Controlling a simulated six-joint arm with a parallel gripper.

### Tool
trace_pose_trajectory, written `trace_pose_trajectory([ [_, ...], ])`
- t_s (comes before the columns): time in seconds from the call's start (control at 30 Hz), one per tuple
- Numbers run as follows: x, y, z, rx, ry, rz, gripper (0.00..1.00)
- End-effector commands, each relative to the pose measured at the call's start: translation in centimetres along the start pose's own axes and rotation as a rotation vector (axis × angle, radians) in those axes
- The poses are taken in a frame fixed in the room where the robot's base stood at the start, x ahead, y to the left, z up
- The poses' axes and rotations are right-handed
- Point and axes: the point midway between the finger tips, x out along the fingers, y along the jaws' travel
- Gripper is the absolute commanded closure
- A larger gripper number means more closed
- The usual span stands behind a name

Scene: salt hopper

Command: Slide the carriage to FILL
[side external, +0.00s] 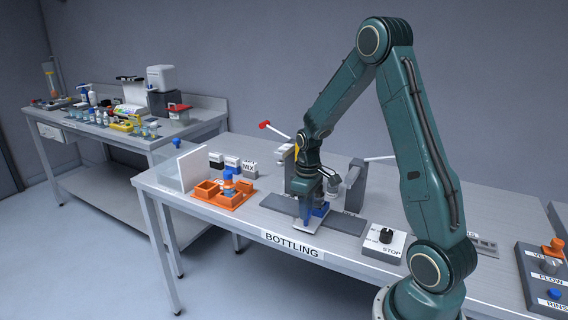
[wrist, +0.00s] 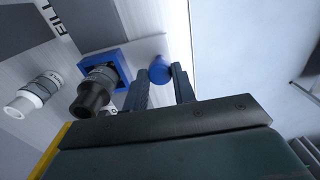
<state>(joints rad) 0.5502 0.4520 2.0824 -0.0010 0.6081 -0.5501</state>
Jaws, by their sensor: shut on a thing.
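The carriage is a pale plate (side external: 312,227) on a dark grey track (side external: 283,204) at the front of the bottling bench. Its blue square holder (wrist: 119,63) holds a grey bottle with a dark neck (wrist: 98,88), partly hidden by my arm in the side view. My gripper (side external: 306,217) points down at the carriage. In the wrist view my gripper (wrist: 160,74) has its two fingers on either side of the carriage's round blue knob (wrist: 161,66), shut on it. The FILL lettering (wrist: 58,16) lies at the upper left of the wrist view; the word is partly cut off.
A lever with a red knob (side external: 264,125) rises behind the track. An orange tray (side external: 228,199) and a clear panel (side external: 182,168) stand to the left. A STOP dial box (side external: 386,241) sits right of the track. A white-capped item (wrist: 33,95) shows beyond the bottle.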

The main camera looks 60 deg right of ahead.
Motion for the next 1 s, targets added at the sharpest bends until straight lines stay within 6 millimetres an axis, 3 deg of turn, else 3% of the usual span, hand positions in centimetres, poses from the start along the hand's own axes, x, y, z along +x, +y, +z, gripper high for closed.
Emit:
trace_pose_trajectory([
  [0.8, -0.1, 0.2, 8.5, 0.005, 0.002, 0.005, 1.0],
  [1.0, -0.1, 0.1, 9.6, 0.003, 0.0, 0.005, 1.0],
])
